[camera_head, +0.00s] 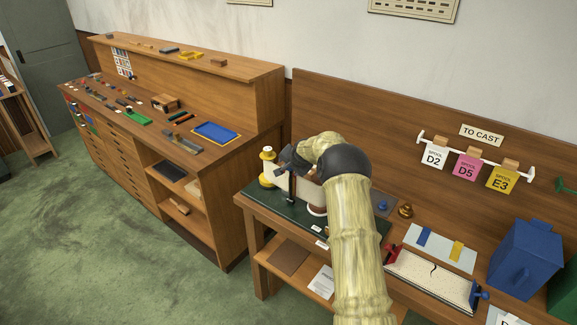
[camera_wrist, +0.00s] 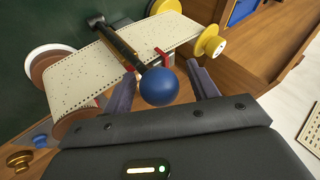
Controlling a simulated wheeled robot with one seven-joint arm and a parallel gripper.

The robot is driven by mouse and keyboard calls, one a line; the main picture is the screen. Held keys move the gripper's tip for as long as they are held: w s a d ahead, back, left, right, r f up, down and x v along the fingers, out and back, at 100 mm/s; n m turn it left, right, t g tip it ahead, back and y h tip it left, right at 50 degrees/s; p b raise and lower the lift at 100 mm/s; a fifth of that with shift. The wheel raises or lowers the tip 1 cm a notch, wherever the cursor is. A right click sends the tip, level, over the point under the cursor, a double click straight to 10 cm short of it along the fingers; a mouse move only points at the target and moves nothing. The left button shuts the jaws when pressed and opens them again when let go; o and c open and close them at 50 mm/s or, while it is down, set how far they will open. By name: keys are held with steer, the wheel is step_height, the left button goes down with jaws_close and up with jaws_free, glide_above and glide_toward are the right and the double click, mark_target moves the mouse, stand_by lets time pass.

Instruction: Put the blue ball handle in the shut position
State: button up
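The blue ball (camera_wrist: 159,87) is the end knob of a dark lever (camera_wrist: 122,45), which lies across a cream punched paper strip (camera_wrist: 85,78). In the wrist view, my gripper (camera_wrist: 162,70) is open, with one finger on each side of the ball. A gap shows between the ball and the right finger; I cannot tell whether the left finger touches it. A red piece (camera_wrist: 163,55) shows just behind the ball. In the head view, my gripper (camera_head: 290,165) is over the green bench mat (camera_head: 262,200), and my arm hides much of the lever and the ball.
A yellow spool (camera_wrist: 210,42) stands beside the strip, also seen in the head view (camera_head: 267,168). A brass knob (camera_head: 405,210), a punched card holder (camera_head: 430,275) and a blue box (camera_head: 525,258) stand to the right. Spool tags (camera_head: 467,166) hang on the back panel.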

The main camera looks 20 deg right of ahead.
steer(key=shift+s+d+r, duration=0.15)
steer(key=shift+d, duration=0.25)
steer(key=shift+s+a+r, duration=0.2)
steer(key=shift+a+r, duration=0.05)
steer(key=shift+r, duration=0.05)
steer(key=b+v, duration=0.5)
steer(key=v, duration=1.1)
steer(key=shift+s+d, duration=0.25)
steer(key=shift+s, duration=0.1)
steer(key=shift+r, duration=0.1)
steer(key=s+a+f+n+g, duration=0.2)
steer(key=s+a+f+n, duration=0.1)
steer(key=s, duration=0.8)
steer(key=s+a+f+n+g, duration=0.2)
steer(key=s+a+f+n, duration=0.1)
steer(key=s, duration=0.9)
steer(key=s+a+f+n+g, duration=0.1)
steer(key=s+a+f+n, duration=0.3)
steer(key=s+a, duration=0.3)
steer(key=s, duration=0.5)
steer(key=shift+g, duration=0.4)
steer(key=shift+s+f, duration=0.1)
steer(key=shift+s, duration=0.1)
